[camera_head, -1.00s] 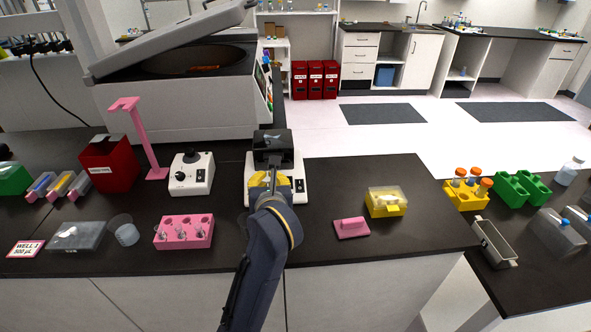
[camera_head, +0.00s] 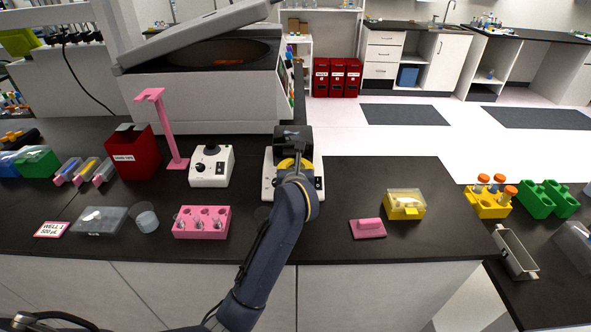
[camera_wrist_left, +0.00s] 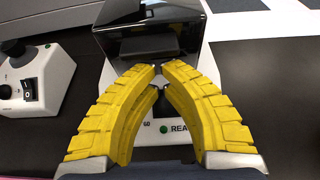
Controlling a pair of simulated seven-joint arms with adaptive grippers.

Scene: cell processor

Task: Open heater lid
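The heater is a white unit (camera_head: 268,188) with a black, glossy lid (camera_head: 292,139) at its rear, right of the middle of the bench. The lid (camera_wrist_left: 150,28) fills the top middle of the left wrist view. It looks raised like a box above the base, but its exact angle is hard to tell. My left gripper (camera_wrist_left: 158,69) has yellow ribbed fingers whose tips come together just in front of the lid. I see nothing clearly held between them. In the head view the left gripper (camera_head: 293,163) sits over the heater, partly hidden by my arm.
A white device with a black knob (camera_head: 211,167) stands close left of the heater. A pink tube rack (camera_head: 201,222) is front left. A pink block (camera_head: 367,228) and a yellow box (camera_head: 404,204) lie to the right. Bench between heater and yellow box is clear.

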